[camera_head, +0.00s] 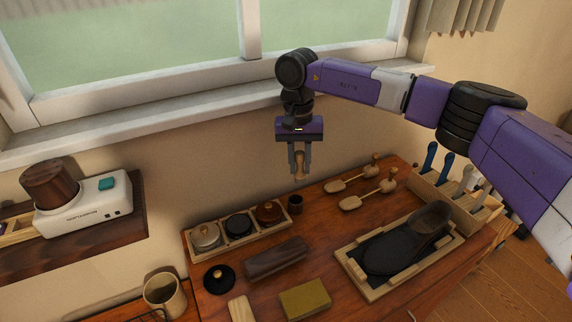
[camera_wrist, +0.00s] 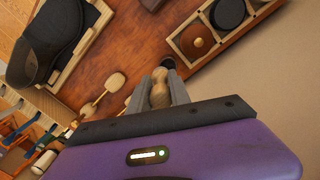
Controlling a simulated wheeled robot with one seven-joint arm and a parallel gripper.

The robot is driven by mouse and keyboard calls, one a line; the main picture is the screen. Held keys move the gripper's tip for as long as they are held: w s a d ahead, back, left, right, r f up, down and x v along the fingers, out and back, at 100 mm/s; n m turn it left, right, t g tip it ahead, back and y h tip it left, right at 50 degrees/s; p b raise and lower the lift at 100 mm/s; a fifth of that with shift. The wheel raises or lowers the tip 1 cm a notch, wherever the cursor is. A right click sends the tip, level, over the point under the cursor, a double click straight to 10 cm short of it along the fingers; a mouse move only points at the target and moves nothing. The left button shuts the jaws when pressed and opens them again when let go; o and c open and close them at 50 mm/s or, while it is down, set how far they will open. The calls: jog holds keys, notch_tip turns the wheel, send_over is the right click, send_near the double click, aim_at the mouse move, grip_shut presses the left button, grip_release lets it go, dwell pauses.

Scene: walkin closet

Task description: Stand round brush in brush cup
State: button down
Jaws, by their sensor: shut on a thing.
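My gripper (camera_head: 299,162) is shut on a small wooden piece, which I take to be the round brush (camera_head: 299,171). It hangs upright between the fingers, above the back of the wooden table. In the wrist view the brush (camera_wrist: 159,92) shows as a pale wooden shape between the jaws; its lower end is hard to make out.
A wooden tray (camera_head: 223,246) holds three round tins. Two wooden brushes (camera_head: 367,201) lie to the right of the cup. A dark shoe (camera_head: 405,245) rests on a wooden stand. A brown brush block (camera_head: 276,259), yellow block (camera_head: 305,299) and mug (camera_head: 165,297) are nearer.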

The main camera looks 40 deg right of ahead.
jog(key=shift+w+d, duration=0.15)
jog(key=shift+w, duration=0.3)
jog(key=shift+w+a+f+t, duration=0.15)
jog(key=shift+a+f+t, duration=0.05)
jog(key=shift+t, duration=0.1)
jog(key=shift+f+b, duration=3)
jog(key=shift+f, duration=2.05)
jog(key=c, duration=1.1)
grip_release()
jog(key=shift+r, duration=0.1)
jog(key=r, duration=0.4)
jog(key=r+b, duration=0.1)
jog(key=r, duration=0.2)
jog(key=shift+w+d+r, duration=0.15)
jog(key=shift+d+r, duration=0.05)
jog(key=shift+r, duration=0.15)
